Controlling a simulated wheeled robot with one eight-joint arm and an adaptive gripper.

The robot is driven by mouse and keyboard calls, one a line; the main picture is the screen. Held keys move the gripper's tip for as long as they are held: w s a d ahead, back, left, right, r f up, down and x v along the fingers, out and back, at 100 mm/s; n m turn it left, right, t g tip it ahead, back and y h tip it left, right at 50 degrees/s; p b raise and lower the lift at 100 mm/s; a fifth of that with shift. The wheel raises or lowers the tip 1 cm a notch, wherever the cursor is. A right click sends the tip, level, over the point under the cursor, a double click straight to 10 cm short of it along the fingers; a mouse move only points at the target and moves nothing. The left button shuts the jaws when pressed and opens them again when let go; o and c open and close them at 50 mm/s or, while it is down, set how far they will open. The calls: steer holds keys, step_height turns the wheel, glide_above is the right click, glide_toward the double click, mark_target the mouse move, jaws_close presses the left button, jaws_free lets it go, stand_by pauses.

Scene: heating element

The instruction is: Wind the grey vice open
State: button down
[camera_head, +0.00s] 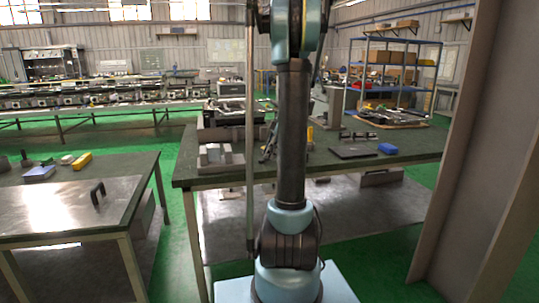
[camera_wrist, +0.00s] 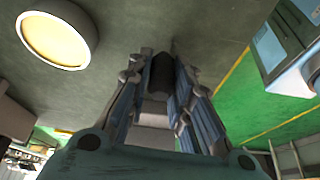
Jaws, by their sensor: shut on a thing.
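In the wrist view, the two fingers of my gripper (camera_wrist: 161,62) reach up the middle of the picture. They are closed around a dark, narrow piece (camera_wrist: 161,75) between their tips. It may be the vice's handle, but too little of it shows to be sure. In the head view, a light grey blocky thing (camera_head: 218,157), which looks like the grey vice, sits at the left end of the green-topped bench (camera_head: 340,160). My arm stands in front of the bench and hides part of it. How wide the vice's jaws stand cannot be made out.
A blue block (camera_head: 387,148) and a dark flat plate (camera_head: 352,152) lie on the bench to the right. A metal-topped table (camera_head: 75,205) stands at left with a yellow block (camera_head: 82,161). A tall panel (camera_head: 465,140) rises at right. Green floor shows between the tables.

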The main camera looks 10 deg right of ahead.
steer(key=c, duration=2.3)
jaws_free()
steer(key=shift+w+d, duration=0.15)
steer(key=shift+w, duration=0.25)
steer(key=o, duration=0.9)
steer(key=shift+c, duration=0.2)
steer(key=shift+s+r, duration=0.1)
steer(key=shift+r, duration=0.15)
steer(key=v, duration=1.1)
steer(key=shift+d+r, duration=0.15)
steer(key=shift+d, duration=0.05)
